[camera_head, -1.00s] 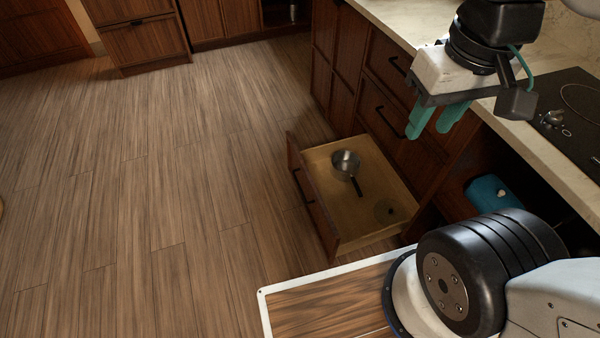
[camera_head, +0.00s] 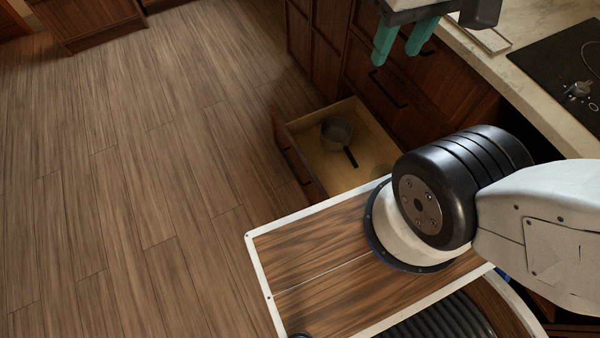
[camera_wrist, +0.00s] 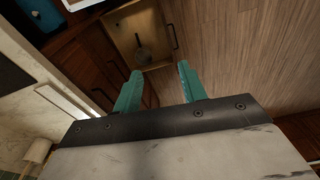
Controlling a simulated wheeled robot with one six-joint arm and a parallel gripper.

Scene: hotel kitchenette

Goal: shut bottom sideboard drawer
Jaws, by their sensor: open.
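The bottom sideboard drawer (camera_head: 291,157) is pulled out, low above the floor, with a metal saucepan (camera_head: 336,131) lying in it. In the head view my own body hides its near end. The drawer also shows in the wrist view (camera_wrist: 127,30), with the saucepan (camera_wrist: 143,56) inside. My gripper (camera_head: 396,51) is open and empty, with two teal fingers. It is above and beyond the drawer, near the counter edge, apart from the drawer. In the wrist view the gripper (camera_wrist: 157,82) has its fingers spread below the drawer in the picture.
The closed drawer above (camera_head: 385,88) has a dark bar handle. The counter (camera_head: 480,50) with a black cooktop (camera_head: 565,85) runs along the right. The wooden floor (camera_head: 150,170) left of the open drawer is clear.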

